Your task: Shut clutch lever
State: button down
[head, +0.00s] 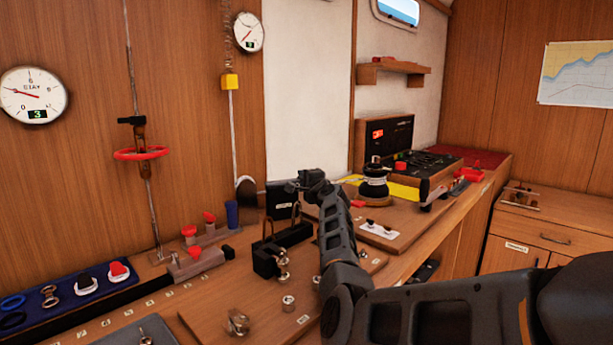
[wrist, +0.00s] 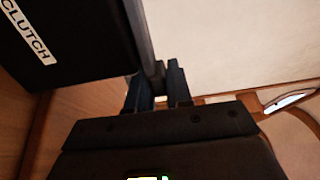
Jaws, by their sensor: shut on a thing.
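The black clutch box (head: 281,199) stands against the wall, just left of my gripper (head: 300,183) in the head view. Its side with the white CLUTCH label fills the upper left of the wrist view (wrist: 75,50). A grey bar that looks like the clutch lever (wrist: 141,35) runs along the box's edge to between my fingers. My gripper (wrist: 158,88) is shut on the end of this lever in the wrist view. In the head view my wrist hides the lever, so its angle cannot be told there.
A black block with metal fittings (head: 285,236) stands just in front of the clutch box. A black winch drum (head: 374,183) stands to the right beyond my arm. Red-topped posts and a blue cylinder (head: 232,214) stand left. Loose metal fittings (head: 238,322) lie nearer on the bench.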

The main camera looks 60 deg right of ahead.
jog(key=shift+f, duration=0.15)
jog(key=c, duration=1.1)
grip_release()
jog(key=shift+s+a+p, duration=0.15)
jog(key=shift+s+p, duration=0.1)
jog(key=shift+p, duration=0.15)
jog(key=p+v, duration=0.4)
jog(key=v, duration=0.3)
jog(key=shift+p, duration=0.4)
jog(key=shift+s, duration=0.1)
